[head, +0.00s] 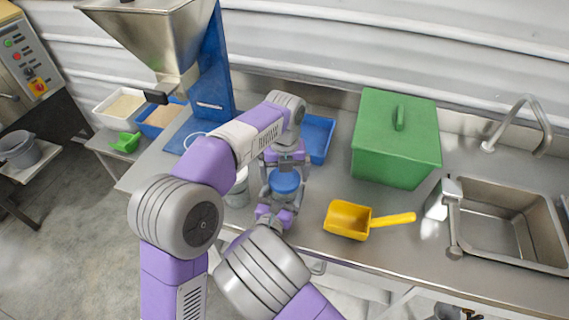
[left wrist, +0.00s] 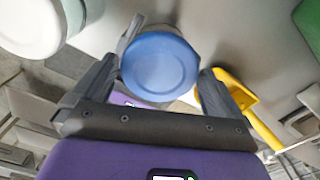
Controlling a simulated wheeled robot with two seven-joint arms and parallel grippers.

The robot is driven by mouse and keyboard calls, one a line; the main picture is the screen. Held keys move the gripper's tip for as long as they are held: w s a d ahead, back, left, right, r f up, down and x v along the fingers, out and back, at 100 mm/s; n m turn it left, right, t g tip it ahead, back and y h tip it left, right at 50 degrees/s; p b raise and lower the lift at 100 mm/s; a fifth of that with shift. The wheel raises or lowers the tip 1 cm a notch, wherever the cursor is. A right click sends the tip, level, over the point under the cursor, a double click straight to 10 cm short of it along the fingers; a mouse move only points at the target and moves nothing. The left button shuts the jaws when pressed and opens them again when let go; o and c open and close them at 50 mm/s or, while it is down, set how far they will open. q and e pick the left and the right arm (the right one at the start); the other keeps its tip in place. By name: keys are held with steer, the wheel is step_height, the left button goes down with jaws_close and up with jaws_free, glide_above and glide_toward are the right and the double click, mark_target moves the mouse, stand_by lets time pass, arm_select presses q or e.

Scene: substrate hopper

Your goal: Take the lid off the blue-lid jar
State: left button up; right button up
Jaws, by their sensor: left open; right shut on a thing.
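The blue-lid jar's round blue lid (head: 285,182) is on top of the jar, near the front of the steel counter. It also shows in the left wrist view (left wrist: 160,66), and the jar body is mostly hidden below it. My left gripper (head: 284,168) is open, its fingers at either side of the lid; the left wrist view shows visible gaps there. My right gripper (head: 284,197) comes in from the front and is shut on the jar, below the lid.
A pale jar (head: 238,190) stands just left of the grippers. A yellow scoop (head: 348,220) lies to the right. A green lidded box (head: 395,140) and a blue tray (head: 318,135) are behind. A sink (head: 500,225) is at far right. Counter is free between scoop and sink.

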arm_select(q)
steer(key=shift+f, duration=0.4)
steer(key=shift+c, duration=0.5)
steer(key=c, duration=0.8)
steer(key=n, duration=1.2)
steer(key=shift+r+n, duration=0.1)
steer(key=shift+n, duration=0.2)
steer(key=n, duration=0.7)
steer(key=shift+n, duration=0.4)
steer(key=n, duration=0.7)
